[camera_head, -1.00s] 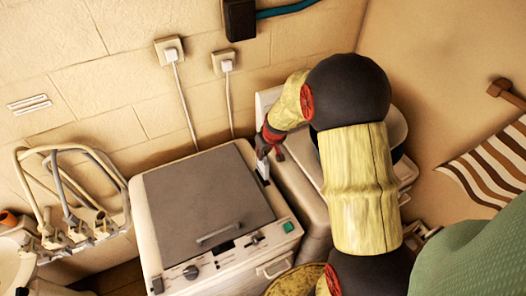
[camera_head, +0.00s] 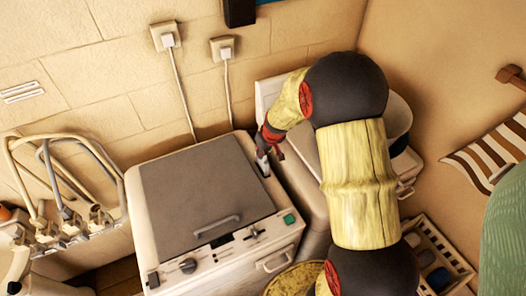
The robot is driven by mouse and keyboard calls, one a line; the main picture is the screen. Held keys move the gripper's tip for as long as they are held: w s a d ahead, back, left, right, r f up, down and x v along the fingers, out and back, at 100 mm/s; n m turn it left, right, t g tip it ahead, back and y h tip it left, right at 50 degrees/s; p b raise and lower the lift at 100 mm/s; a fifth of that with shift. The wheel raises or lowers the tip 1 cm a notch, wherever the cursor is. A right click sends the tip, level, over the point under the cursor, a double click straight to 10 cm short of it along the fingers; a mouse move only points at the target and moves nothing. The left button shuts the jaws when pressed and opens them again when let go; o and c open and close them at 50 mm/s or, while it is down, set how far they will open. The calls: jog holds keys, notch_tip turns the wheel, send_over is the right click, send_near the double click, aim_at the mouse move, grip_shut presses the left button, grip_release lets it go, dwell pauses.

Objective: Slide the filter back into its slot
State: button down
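A cream top-loading machine with a grey lid (camera_head: 205,187) stands against the wall, its lid closed. A small pale, narrow piece (camera_head: 263,168), which looks like the filter, shows at the right rear of the machine's top, by a slot there. My gripper (camera_head: 268,157), dark with red parts, reaches down right over this piece and seems to touch it. The fingers are small and partly merged with the piece, so whether they grip it is unclear. The slot's inside and how deep the piece sits are hidden.
A pale appliance (camera_head: 313,205) stands close on the right, partly behind my arm. Two wall outlets (camera_head: 222,48) have cords hanging behind the machine. A rack of hoses (camera_head: 75,185) is at left. A crate (camera_head: 440,255) with items sits at lower right.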

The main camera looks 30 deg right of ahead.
aim_at(263, 162)
jog(key=shift+f+b, duration=3.55)
jog(key=shift+f, duration=0.15)
jog(key=c, duration=1.7)
grip_release()
jog(key=shift+c, duration=0.2)
jog(key=v, duration=1.2)
